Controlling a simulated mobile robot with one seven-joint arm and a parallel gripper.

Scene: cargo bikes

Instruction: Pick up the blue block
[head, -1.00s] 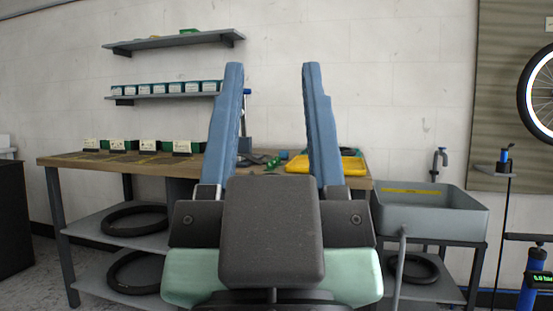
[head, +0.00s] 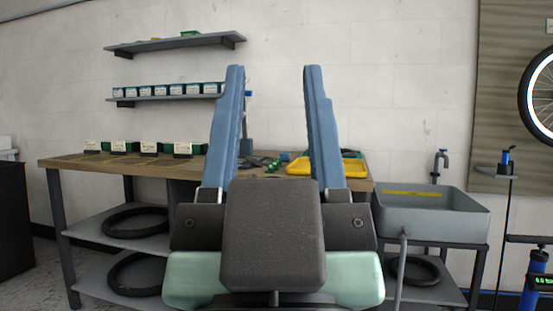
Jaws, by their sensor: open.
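My gripper (head: 273,68) fills the middle of the head view. Its two long blue fingers point up and stand wide apart, with nothing between their tips. Beyond them is a wooden workbench (head: 75,164) against the wall. A small blue thing (head: 285,156), possibly the blue block, shows on the bench between the fingers, left of the yellow tray (head: 298,167). It is small and its shape is hard to tell. My gripper appears well short of the bench, and its fingers and body hide part of the bench top.
Several small green boxes (head: 183,149) with labels stand along the bench's left part. Dark and green items (head: 262,161) lie near the middle. Two wall shelves (head: 175,44) hang above. A grey sink (head: 430,212) stands right of the bench. Tyres (head: 135,221) lie on the bench's lower shelves.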

